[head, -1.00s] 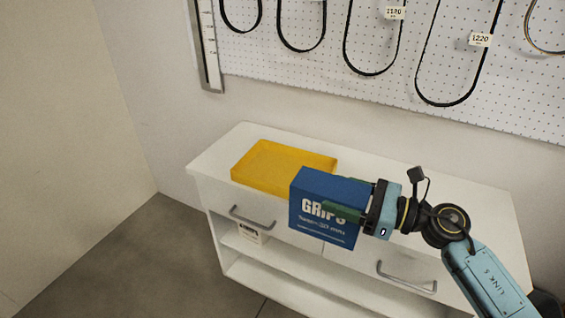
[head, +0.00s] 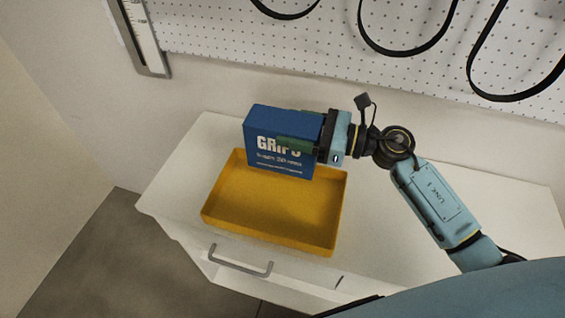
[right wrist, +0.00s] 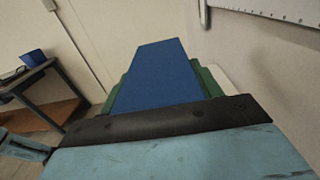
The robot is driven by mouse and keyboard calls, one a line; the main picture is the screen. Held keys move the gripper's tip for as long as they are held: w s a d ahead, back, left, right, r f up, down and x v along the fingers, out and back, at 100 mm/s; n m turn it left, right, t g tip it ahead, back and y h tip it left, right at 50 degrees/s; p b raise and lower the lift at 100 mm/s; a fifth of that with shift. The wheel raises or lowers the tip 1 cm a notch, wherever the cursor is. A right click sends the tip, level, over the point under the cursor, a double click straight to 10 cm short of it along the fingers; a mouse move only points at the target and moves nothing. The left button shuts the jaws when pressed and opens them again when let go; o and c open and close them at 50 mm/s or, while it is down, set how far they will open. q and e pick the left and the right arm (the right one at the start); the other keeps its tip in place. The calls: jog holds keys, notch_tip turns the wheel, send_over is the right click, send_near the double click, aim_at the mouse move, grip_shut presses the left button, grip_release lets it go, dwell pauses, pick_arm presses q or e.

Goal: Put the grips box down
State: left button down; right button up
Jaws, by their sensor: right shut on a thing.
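The blue grips box (head: 262,143) is upright, with its white "GRIPS" lettering facing me, in the head view. My right gripper (head: 300,146) is shut on it from the right side. The box stands in front of the back part of the yellow tray (head: 225,222) in the picture; I cannot tell whether it touches the tray or the cabinet top. In the right wrist view the box (right wrist: 157,75) sits between the green finger pads. The tray looks empty where it shows. My left gripper is not in view.
The tray lies on the white cabinet top (head: 400,250), which has free room to the right. A drawer handle (head: 240,262) is on the front. A pegboard (head: 330,40) with hanging belts is on the wall behind. A dark table (right wrist: 40,95) shows in the right wrist view.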

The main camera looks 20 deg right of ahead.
jog(key=f, duration=0.3)
jog(key=shift+s, duration=0.3)
jog(key=shift+w+f+b, duration=0.15)
jog(key=shift+f+b, duration=0.3)
jog(key=shift+f, duration=1.65)
jog(key=shift+f, duration=0.15)
jog(key=o, duration=1.1)
jog(key=shift+o, duration=0.2)
jog(key=b+v, duration=0.1)
jog(key=v, duration=1.1)
jog(key=shift+b, duration=0.35)
